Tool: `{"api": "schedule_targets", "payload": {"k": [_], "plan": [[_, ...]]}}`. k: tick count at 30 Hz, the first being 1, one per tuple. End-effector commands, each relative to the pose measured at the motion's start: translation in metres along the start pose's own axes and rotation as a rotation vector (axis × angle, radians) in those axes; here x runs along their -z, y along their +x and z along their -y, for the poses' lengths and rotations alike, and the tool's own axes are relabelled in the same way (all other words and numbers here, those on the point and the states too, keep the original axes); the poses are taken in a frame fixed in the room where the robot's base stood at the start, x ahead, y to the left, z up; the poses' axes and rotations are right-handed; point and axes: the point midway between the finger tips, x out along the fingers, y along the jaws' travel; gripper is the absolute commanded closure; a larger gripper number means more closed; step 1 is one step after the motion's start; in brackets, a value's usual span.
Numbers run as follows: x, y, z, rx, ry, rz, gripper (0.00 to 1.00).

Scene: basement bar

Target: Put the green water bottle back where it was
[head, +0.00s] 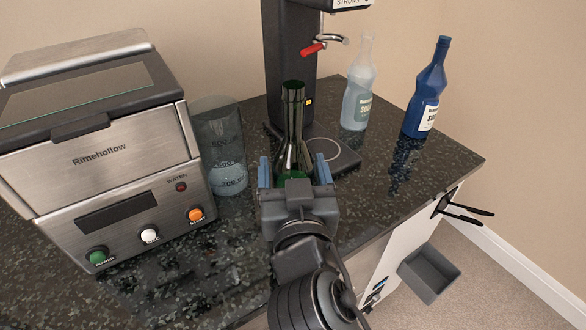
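The green bottle (293,128), dark glass with a long neck, is upright in the middle of the head view, in front of the black dispenser. My gripper (294,173) is at the bottle's lower part, its two blue-padded fingers spread wide, one on each side. The pads look very close to the glass, but I cannot tell whether they touch it. My gripper hides the bottle's base, so I cannot tell whether it rests on the counter (398,205).
A steel Rimehollow machine (110,165) stands at left, with a clear measuring cup (221,150) beside it. The black dispenser (290,50) stands behind. A clear soda bottle (357,90) and a blue bottle (427,90) stand at right. The counter's right front is free.

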Motion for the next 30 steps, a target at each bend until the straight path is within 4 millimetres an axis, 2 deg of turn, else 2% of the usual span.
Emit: {"api": "schedule_targets", "payload": {"k": [1,4,15,20,30], "plan": [[0.0,0.0,0.0,0.0,0.0,0.0,0.15],[0.0,0.0,0.0,0.0,0.0,0.0,0.06],[0.004,-0.002,0.0,0.001,0.0,0.0,0.05],[-0.001,-0.028,0.0,0.002,0.0,0.001,0.05],[0.0,-0.096,0.0,0.001,0.001,0.001,0.05]]}}
